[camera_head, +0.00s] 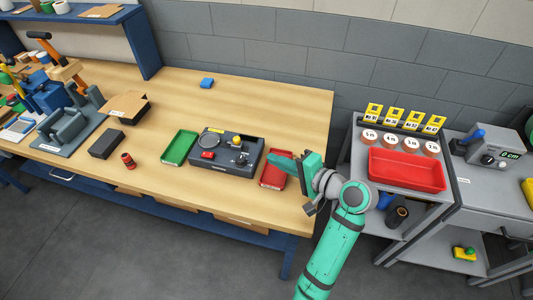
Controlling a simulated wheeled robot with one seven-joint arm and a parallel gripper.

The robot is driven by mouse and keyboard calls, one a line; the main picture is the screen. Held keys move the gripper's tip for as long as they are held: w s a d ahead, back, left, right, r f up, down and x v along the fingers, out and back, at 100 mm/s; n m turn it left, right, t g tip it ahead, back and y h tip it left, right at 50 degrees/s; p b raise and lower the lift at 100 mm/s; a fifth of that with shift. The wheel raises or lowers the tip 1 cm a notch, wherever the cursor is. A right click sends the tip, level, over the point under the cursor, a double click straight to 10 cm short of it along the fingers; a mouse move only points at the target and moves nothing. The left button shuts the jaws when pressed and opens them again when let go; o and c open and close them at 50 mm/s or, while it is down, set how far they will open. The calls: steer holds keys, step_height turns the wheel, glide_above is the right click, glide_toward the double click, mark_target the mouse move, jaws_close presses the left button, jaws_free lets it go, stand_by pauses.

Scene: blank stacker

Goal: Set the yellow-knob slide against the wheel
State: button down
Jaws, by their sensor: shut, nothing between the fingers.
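The dark grey machine (223,167) sits on the workbench with its front towards me. A yellow knob (236,140) stands on its top, right of the middle. A round grey disc (208,138), which may be the wheel, lies flat at the top left. I cannot tell the gap between the slide and the wheel at this size. A red part (207,155) is at the machine's front left. My gripper (272,156) is shut and empty, just right of the machine, above the red tray (275,180). My gripper hides part of that tray.
A green tray (179,148) sits left of the machine. A blue block (207,83) lies behind. A cart with a red bin (405,171) stands right.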

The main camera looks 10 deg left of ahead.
glide_toward(240, 142)
steer(key=x, duration=0.4)
steer(key=shift+a+f, duration=0.25)
steer(key=shift+a, duration=0.1)
steer(key=shift+w+a, duration=0.35)
steer(key=shift+a, duration=0.25)
steer(key=shift+w+d, duration=0.1)
